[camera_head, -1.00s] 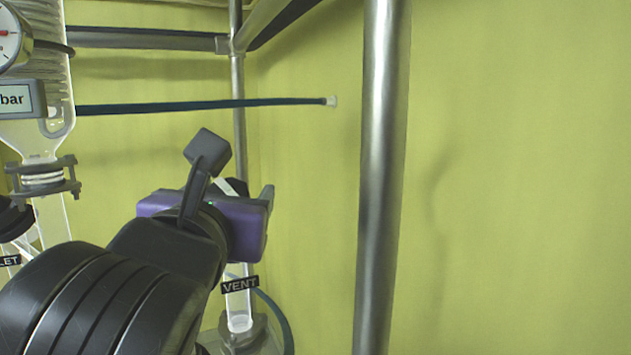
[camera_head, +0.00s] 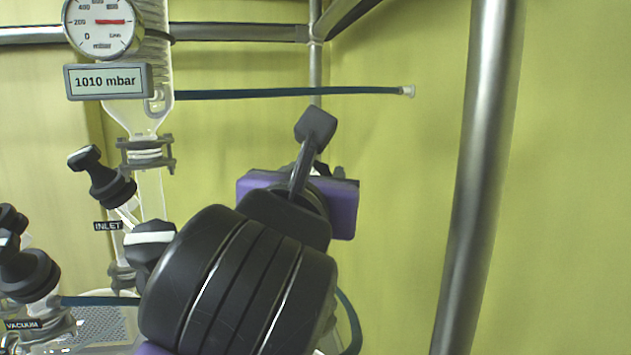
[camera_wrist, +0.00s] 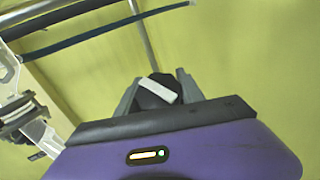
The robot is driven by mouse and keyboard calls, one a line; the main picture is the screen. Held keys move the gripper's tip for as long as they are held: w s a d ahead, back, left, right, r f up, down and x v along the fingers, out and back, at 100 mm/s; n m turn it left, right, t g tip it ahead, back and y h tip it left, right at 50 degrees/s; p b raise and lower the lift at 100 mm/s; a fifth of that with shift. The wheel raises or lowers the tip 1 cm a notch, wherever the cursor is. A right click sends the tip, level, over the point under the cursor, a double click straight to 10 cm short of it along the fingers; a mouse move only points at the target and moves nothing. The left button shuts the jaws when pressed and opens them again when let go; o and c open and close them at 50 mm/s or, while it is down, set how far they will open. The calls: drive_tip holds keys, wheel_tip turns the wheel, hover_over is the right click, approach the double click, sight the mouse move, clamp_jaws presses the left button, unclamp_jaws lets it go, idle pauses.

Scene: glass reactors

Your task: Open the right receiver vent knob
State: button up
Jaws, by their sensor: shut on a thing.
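In the wrist view, the vent knob (camera_wrist: 155,93) is black with a white stripe that lies tilted across its top. My gripper (camera_wrist: 157,88) has one grey finger on each side of the knob and is shut on it. In the head view, my purple and black gripper body (camera_head: 345,208) is right of centre. There my own arm and gripper hide most of the knob, and the VENT label and the receiver below it are not visible.
A gauge (camera_head: 102,25) and a 1010 mbar display (camera_head: 108,81) are at upper left. INLET (camera_head: 108,226) and VACUUM (camera_head: 24,325) valves are at left. A thin hose (camera_head: 290,93) runs behind my gripper. A steel post (camera_head: 478,180) stands to the right.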

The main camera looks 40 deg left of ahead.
drive_tip(key=n+g+y+b, duration=0.1)
drive_tip(key=n+y, duration=0.1)
drive_tip(key=n+g+y+b, duration=0.1)
drive_tip(key=n+g+y, duration=0.1)
drive_tip(key=n, duration=0.1)
drive_tip(key=shift+s+a, duration=0.15)
drive_tip(key=shift+s+a+n+g+y, duration=0.15)
drive_tip(key=shift+n+g+y, duration=0.35)
drive_tip(key=shift+n+g, duration=0.5)
drive_tip(key=shift+s+a+n+g+y, duration=0.15)
drive_tip(key=shift+n+g+y, duration=0.35)
drive_tip(key=shift+n+g, duration=0.45)
drive_tip(key=shift+n, duration=0.35)
drive_tip(key=o, duration=1.4)
wheel_tip(320, 180, up, 20)
drive_tip(key=p, duration=0.6)
drive_tip(key=shift+p, duration=0.35)
